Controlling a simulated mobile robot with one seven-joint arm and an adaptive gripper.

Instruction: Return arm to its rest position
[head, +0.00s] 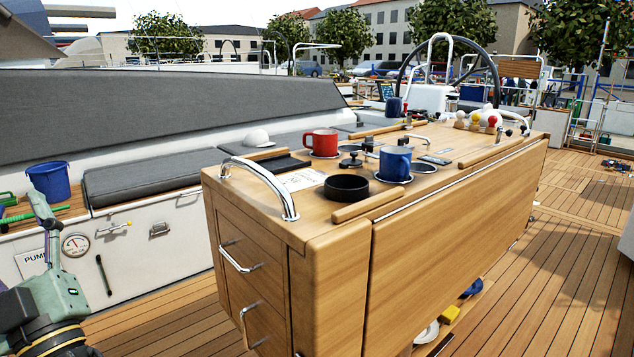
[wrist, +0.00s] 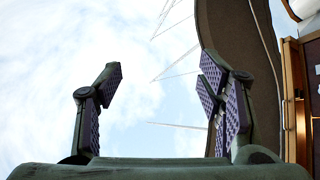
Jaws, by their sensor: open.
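My gripper (wrist: 161,75) shows in the wrist view with its two fingers wide apart and nothing between them. Purple ribbed pads line the fingers. Behind it are pale sky and thin rigging lines, so it points upward. In the head view, a grey-green and black part of my arm shows at the lower left edge, apart from the wooden cockpit table (head: 450,220). The rest of the arm is out of view.
A red mug (head: 321,142), blue mug (head: 395,163) and black bowl (head: 346,188) stand on the table. A blue bucket (head: 49,181) sits on the left bench near my arm. A dark curved structure (wrist: 240,60) rises right of the fingers. Deck at right is mostly clear.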

